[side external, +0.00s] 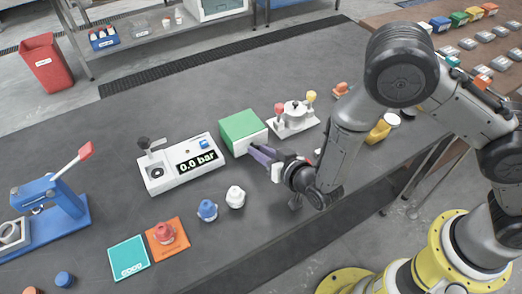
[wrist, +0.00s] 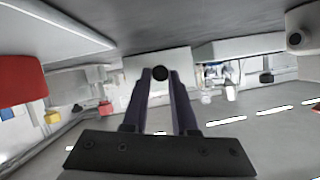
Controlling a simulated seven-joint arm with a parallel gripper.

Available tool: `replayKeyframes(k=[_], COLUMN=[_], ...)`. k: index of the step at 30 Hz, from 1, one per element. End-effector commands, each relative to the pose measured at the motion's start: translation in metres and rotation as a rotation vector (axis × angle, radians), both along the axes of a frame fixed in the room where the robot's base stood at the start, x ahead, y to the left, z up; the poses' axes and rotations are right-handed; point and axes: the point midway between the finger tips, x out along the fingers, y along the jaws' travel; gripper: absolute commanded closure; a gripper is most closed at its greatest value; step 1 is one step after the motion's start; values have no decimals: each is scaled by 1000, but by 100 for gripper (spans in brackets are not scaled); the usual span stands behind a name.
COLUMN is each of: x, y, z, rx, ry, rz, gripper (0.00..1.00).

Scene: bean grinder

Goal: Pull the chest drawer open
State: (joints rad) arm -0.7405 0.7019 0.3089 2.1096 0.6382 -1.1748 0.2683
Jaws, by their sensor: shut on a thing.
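The chest (side external: 241,130) is a box with a green top and white sides near the middle of the table in the side view. Its white front (wrist: 137,66) fills the centre of the wrist view, with a round black knob (wrist: 160,73) on it. My gripper (side external: 256,152) reaches the chest's near side, low over the table. In the wrist view my gripper's (wrist: 160,77) two dark fingers are shut on the knob from both sides. The fingers partly hide the front, and I cannot tell whether the drawer stands out from the chest.
A white scale-like unit reading 0.0 bar (side external: 182,164) stands left of the chest. A white stand with red and yellow knobs (side external: 293,117) is to its right. A white (side external: 236,196) and a blue (side external: 207,210) small pot sit in front.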

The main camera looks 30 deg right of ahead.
Motion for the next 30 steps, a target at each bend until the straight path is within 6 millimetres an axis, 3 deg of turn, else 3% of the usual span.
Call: replayKeyframes(k=[20, 30], x=[-1, -57], y=[-1, 1], z=[0, 0], rx=[-1, -1], ry=[1, 1], rz=[-3, 2], gripper=[100, 100])
